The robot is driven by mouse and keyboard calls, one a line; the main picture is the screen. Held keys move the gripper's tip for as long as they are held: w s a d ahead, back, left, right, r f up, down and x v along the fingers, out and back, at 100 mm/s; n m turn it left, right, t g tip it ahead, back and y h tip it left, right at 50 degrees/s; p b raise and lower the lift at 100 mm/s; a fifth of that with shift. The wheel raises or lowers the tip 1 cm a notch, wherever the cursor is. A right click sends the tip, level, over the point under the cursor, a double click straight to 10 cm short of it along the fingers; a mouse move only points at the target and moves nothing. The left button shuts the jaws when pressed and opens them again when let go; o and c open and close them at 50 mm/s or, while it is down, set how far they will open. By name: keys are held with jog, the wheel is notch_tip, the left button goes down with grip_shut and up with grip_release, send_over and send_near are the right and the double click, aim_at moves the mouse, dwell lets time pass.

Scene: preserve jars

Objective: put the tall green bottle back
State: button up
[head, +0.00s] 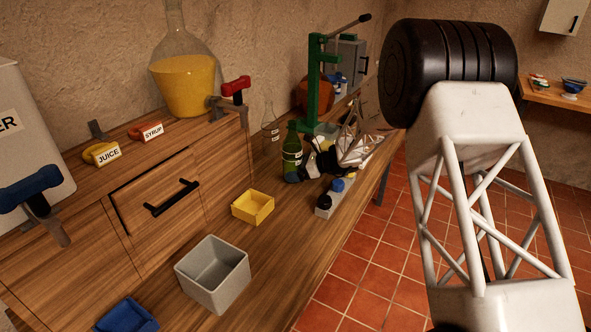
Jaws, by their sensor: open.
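The tall green bottle (291,155) stands upright on the wooden bench, with a pale label on its front. My gripper (308,163) is open just to the right of the bottle. Its fingers are close to the bottle's body, and I cannot tell whether they touch it or are around it. The white lattice wrist part of my arm partly hides the bench behind the gripper.
A clear bottle (270,128) stands behind the green one. A green press (315,85) stands farther back. A grey rack (336,198) with dark and blue caps is near the bench edge. Yellow (253,217), grey (213,291) and blue (127,318) bins sit in front.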

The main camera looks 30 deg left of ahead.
jog(key=shift+f, duration=0.15)
jog(key=v, duration=0.6)
jog(key=shift+w, duration=0.2)
jog(key=shift+w+d, duration=0.2)
jog(key=shift+d, duration=0.5)
